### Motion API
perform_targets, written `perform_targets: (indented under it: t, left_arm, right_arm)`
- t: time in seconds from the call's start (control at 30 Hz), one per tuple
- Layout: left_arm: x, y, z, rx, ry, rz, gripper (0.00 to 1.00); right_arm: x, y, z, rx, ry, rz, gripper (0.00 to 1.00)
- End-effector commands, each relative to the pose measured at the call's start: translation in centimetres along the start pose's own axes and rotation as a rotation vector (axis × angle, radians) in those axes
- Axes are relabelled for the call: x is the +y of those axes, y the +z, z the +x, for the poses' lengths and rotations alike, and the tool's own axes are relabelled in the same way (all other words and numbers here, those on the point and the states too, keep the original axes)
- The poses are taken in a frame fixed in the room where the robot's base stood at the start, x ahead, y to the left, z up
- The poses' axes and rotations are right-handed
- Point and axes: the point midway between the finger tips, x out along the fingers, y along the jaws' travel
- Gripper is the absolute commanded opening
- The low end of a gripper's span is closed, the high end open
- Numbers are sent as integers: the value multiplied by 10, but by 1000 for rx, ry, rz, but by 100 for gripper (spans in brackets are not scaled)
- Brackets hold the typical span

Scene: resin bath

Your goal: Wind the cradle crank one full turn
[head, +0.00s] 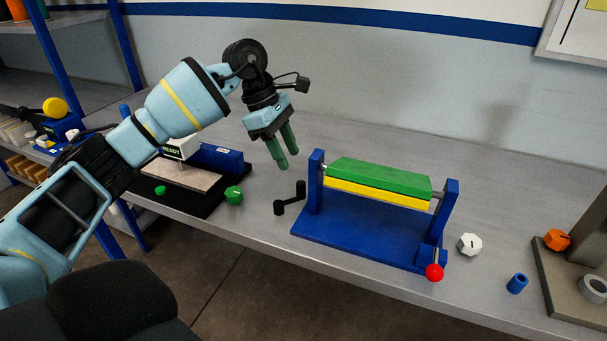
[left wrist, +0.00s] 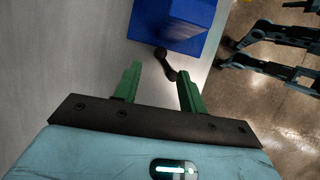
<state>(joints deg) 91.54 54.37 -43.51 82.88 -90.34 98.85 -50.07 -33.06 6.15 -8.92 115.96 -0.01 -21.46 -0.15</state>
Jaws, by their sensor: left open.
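The cradle (head: 350,232) is a blue frame with two uprights, holding a green and yellow block (head: 378,182) between them. Its black crank (head: 289,199) sticks out from the left upright. The crank handle also shows in the left wrist view (left wrist: 165,62), beyond and between the fingers, next to the blue frame (left wrist: 178,22). My left gripper (head: 288,159) is open and empty, with green fingers pointing down. It is above the crank, apart from it. In the left wrist view its fingers (left wrist: 160,70) are spread. I do not see my right gripper.
A red ball knob (head: 434,271) sits at the cradle's right front. A white knob (head: 469,244), a blue cylinder (head: 517,283) and a grey-brown fixture with an orange knob (head: 557,239) are to the right. A black-based device with a green knob (head: 233,195) is to the left. The bench behind the cradle is clear.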

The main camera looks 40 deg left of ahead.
Motion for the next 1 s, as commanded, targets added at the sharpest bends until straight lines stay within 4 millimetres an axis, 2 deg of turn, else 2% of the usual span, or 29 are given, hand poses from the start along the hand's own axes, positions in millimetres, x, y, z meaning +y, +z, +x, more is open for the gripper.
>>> perform_targets:
  t: [0.2,0.4,0.6,0.77,1.0]
  left_arm:
    - [0,0,17,1,-3,0,41]
    - [0,0,48,0,-4,1,41]
    - [0,0,70,1,-2,1,41]
    - [0,0,78,0,-1,1,41]
    - [0,0,79,0,0,1,41]
  right_arm:
    - [-1,8,-2,-19,-1,3,36]
    - [-1,6,-2,-15,-1,3,36]
    - [-1,0,-3,-4,-1,3,36]
    - [-1,-2,-3,1,0,2,36]
    - [-1,-2,-3,1,0,2,36]
